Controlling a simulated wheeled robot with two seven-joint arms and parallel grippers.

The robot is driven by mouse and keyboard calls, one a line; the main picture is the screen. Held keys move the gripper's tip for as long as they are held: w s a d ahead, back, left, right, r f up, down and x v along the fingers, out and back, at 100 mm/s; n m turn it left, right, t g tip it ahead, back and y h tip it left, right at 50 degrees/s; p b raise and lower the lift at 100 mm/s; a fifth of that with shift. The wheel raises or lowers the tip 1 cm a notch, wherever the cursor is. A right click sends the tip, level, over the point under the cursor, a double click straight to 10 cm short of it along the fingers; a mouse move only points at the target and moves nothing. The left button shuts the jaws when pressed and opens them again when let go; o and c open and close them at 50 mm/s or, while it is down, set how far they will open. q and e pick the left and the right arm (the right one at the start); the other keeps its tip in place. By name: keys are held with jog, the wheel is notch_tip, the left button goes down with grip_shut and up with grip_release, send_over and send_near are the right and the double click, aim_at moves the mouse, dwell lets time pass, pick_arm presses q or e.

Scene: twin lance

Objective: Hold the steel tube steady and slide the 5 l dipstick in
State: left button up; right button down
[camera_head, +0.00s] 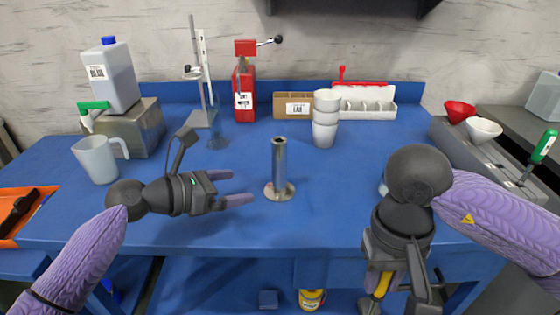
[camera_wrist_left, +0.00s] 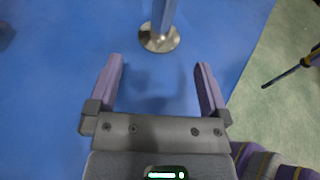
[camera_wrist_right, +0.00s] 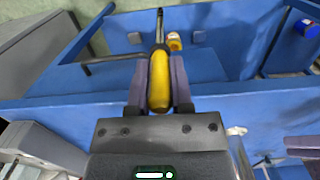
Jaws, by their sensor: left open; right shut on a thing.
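The steel tube (camera_head: 279,165) stands upright on its round base on the blue table, with its open end up. It also shows at the top of the left wrist view (camera_wrist_left: 163,15). My left gripper (camera_head: 240,187) is open and empty, its fingers pointing at the tube from the left, a short gap away. My right gripper (camera_head: 379,288) points down in front of the table's front edge, shut on the yellow handle of a dipstick (camera_wrist_right: 159,85). Its thin rod runs out beyond the fingers. Any marking on the dipstick is unreadable.
A white jug (camera_head: 98,160) and a blue-capped canister (camera_head: 110,78) are at the left. Stacked white cups (camera_head: 325,133), a cardboard box (camera_head: 293,108) and a red press (camera_head: 244,90) stand behind the tube. The table around the tube is clear.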

aim_at(273, 181)
pick_arm(q)
jog(key=b+x, duration=0.2)
jog(key=x, duration=0.1)
jog(key=f+b+x, duration=0.1)
jog(key=b+x, duration=0.2)
jog(key=shift+s+a, duration=0.1)
jog(key=shift+s, duration=0.05)
pick_arm(e)
notch_tip(273, 181, down, 6)
jog(key=shift+f, duration=0.1)
pick_arm(q)
jog(key=shift+w+d+r, duration=0.1)
jog(key=shift+w+d, duration=0.25)
jog(key=shift+d, duration=0.2)
jog(key=shift+w+d+r, duration=0.1)
jog(key=shift+w+d, duration=0.25)
jog(key=shift+d, duration=0.2)
pick_arm(e)
jog(key=shift+r, duration=0.25)
pick_arm(q)
jog(key=shift+w+d+f, duration=0.25)
jog(key=shift+w+d, duration=0.15)
jog(key=shift+d, duration=0.15)
pick_arm(e)
jog(key=shift+f, duration=0.15)
pick_arm(q)
jog(key=c, duration=1.2)
jog(key=shift+c, duration=0.2)
jog(key=o, duration=1)
